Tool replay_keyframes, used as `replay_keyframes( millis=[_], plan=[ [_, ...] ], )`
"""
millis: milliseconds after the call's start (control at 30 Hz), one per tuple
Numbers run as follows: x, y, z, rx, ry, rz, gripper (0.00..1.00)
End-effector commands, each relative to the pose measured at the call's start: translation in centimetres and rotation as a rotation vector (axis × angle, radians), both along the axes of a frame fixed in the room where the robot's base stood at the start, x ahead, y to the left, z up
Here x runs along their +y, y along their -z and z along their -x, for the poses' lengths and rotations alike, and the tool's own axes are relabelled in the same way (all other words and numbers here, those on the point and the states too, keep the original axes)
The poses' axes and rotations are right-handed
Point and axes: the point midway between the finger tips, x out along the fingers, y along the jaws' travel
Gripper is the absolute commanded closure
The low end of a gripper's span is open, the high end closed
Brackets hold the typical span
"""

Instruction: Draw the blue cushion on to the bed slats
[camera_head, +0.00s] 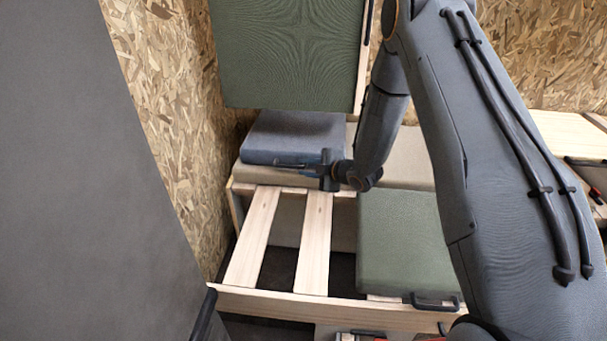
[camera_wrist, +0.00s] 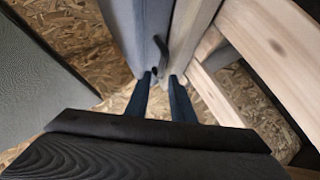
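The blue cushion (camera_head: 290,137) lies flat on the beige bench top behind the bed slats (camera_head: 314,245). In the wrist view its blue-grey side (camera_wrist: 138,30) runs down beside the beige surface. A dark loop handle (camera_wrist: 163,45) stands out from the cushion's front side. My gripper (camera_head: 283,164) is at the cushion's front edge, its fingers pointing left. In the wrist view my fingertips (camera_wrist: 160,76) are apart, with the handle's near end at the gap between them. I see no clear contact with the handle. The slats in front are bare.
A green cushion (camera_head: 403,240) with a black handle lies to the right of the bare slats. A green panel (camera_head: 290,50) hangs above the blue cushion. A wooden front rail (camera_head: 330,307) crosses before the slats. A chipboard wall (camera_head: 165,120) stands at left.

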Motion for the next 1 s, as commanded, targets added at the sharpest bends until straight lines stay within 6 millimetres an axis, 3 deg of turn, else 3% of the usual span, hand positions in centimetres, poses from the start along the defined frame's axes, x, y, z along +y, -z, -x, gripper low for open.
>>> replay_keyframes(
  millis=[100, 567, 1000],
  plan=[
    [0.7, 0.9, -0.1, -0.038, -0.041, -0.005, 0.78],
    [1.2, 1.0, -0.4, -0.048, -0.051, -0.007, 0.78],
    [4.5, 3.4, -4.5, -0.048, -0.049, -0.007, 0.78]
  ],
)
